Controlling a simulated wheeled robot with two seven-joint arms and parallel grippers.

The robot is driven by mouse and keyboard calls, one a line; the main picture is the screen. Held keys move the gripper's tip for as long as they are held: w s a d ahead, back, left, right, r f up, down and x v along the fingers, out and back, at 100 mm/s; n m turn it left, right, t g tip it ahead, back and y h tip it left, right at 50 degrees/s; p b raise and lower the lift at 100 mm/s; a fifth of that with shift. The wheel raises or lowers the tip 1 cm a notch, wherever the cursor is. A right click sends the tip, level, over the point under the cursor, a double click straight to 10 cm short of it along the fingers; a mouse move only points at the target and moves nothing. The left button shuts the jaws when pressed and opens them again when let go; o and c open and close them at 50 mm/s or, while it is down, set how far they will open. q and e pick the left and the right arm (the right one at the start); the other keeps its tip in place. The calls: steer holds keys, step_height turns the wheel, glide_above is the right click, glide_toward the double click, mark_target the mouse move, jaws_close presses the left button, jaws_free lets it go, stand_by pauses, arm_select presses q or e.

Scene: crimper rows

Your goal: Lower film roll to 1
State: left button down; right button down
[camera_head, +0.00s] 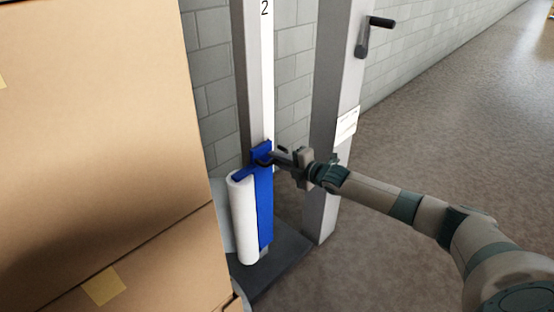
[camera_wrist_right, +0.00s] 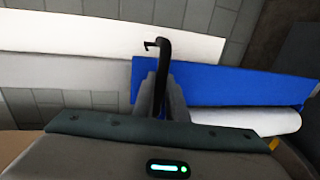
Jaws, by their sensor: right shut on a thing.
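The white film roll (camera_head: 243,220) stands upright at the lower end of a grey post, on a blue carriage (camera_head: 265,205). A white scale strip with a "2" (camera_head: 265,10) runs up the post, and the roll is well below that mark. The mark 1 cannot be seen. My right gripper (camera_head: 272,158) is at the top of the carriage, shut on a black handle (camera_wrist_right: 162,60). The right wrist view also shows the blue carriage (camera_wrist_right: 225,82) and the film roll (camera_wrist_right: 245,121) beside it. My left gripper is not in view.
Stacked cardboard boxes (camera_head: 95,120) fill the left side, close to the roll. A second grey post (camera_head: 330,110) with a crank (camera_head: 372,35) and a label stands behind my right wrist. The dark base (camera_head: 280,262) lies below. Open floor is on the right.

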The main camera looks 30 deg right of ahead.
steer(key=shift+s+f, duration=0.1)
steer(key=shift+f, duration=0.2)
steer(key=c, duration=1.8)
jaws_free()
steer(key=shift+f, duration=0.1)
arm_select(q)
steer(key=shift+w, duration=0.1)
arm_select(e)
steer(key=shift+o, duration=0.2)
